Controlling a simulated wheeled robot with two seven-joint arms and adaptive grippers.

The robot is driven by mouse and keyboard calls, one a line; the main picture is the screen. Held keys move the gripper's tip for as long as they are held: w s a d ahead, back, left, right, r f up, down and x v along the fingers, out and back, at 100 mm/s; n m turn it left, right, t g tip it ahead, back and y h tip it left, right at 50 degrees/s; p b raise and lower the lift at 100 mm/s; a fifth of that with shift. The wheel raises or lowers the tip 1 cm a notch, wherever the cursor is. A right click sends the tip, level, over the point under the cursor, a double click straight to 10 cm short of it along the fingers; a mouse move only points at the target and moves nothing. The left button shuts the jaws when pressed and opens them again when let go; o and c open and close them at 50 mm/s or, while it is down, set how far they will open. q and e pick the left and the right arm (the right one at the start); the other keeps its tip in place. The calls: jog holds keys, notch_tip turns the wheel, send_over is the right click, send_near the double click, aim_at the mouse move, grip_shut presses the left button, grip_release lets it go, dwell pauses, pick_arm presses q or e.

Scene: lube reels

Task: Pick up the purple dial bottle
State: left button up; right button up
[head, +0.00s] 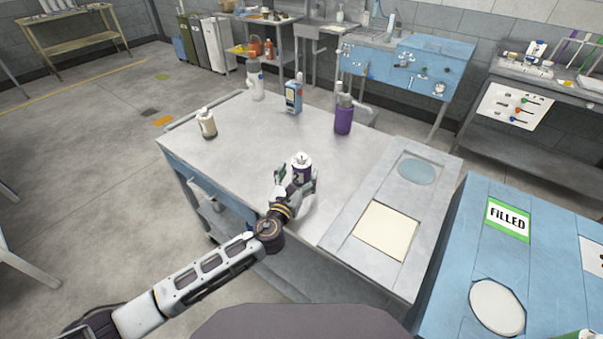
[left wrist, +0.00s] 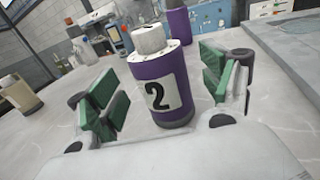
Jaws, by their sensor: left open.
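A purple bottle (head: 302,174) with a white, marked, dial-like top and a white cap stands upright on the grey cart top. In the left wrist view the purple bottle (left wrist: 165,88) shows a white label with a black 2. My left gripper (head: 297,183) is open, with its fingers on either side of this bottle. The green finger pads look apart from its sides in the left wrist view. The lower part of the bottle is partly hidden by the gripper in the head view. My right gripper is not in view.
A taller purple bottle (head: 344,116), a blue and white bottle (head: 293,97), a white bottle (head: 256,82) and a cream bottle (head: 207,123) stand farther back on the cart (head: 248,142). A raised panel (head: 345,222) lies to the right. Cart top around the held-between bottle is clear.

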aim_at(298, 174)
pick_arm(q)
jog(key=shift+x, duration=0.95)
jog(key=shift+w+d, duration=0.15)
jog(key=shift+w, duration=0.45)
jog(key=shift+w+d, duration=0.1)
jog(key=shift+w, duration=0.15)
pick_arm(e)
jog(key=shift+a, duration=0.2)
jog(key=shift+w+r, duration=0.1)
